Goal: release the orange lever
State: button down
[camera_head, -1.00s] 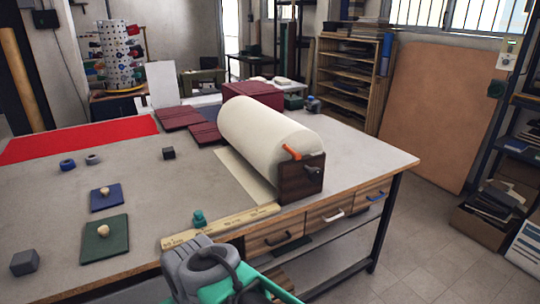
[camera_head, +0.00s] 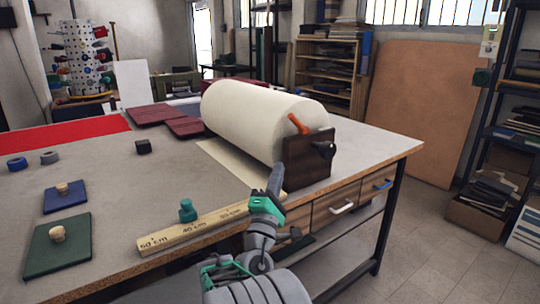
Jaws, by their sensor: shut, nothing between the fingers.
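The orange lever (camera_head: 298,124) sits at the near right end of a large cream roll (camera_head: 258,120), just beside the dark wooden end block (camera_head: 307,160). It is tilted, its upper end toward the left. A black knob (camera_head: 324,149) sticks out of the block's outer face. My gripper (camera_head: 275,178) is shut and empty, its grey fingers pointing up in front of the table's near edge. In the picture it is below and left of the lever, clear of it, and close to the left side of the end block. I cannot tell whether it touches the block.
A wooden ruler (camera_head: 195,226) lies along the near table edge, with a teal knobbed piece (camera_head: 187,211) behind it. Green (camera_head: 57,245) and blue (camera_head: 65,198) plates with knobs lie at left. Drawers with handles (camera_head: 341,209) are under the edge. The tabletop right of the block is clear.

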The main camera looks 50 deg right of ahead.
aim_at(297, 123)
jog(key=w+d+r+n+t+p, duration=0.1)
jog(key=d+r+p, duration=0.1)
jog(key=w+d+r+n+t+p, duration=0.1)
jog(key=w+d+r+p, duration=0.1)
jog(key=p, duration=0.1)
jog(key=w+d+r+n+p, duration=0.1)
jog(key=w+d+r+p, duration=0.1)
jog(key=p, duration=0.1)
jog(key=shift+w+d+r+n+t, duration=0.1)
jog(key=shift+r+n+t, duration=0.15)
jog(key=shift+n+t, duration=0.15)
jog(key=shift+s+d+r+p, duration=0.75)
jog(key=shift+d+r+p, duration=0.15)
jog(key=shift+d, duration=0.2)
jog(key=shift+r, duration=0.2)
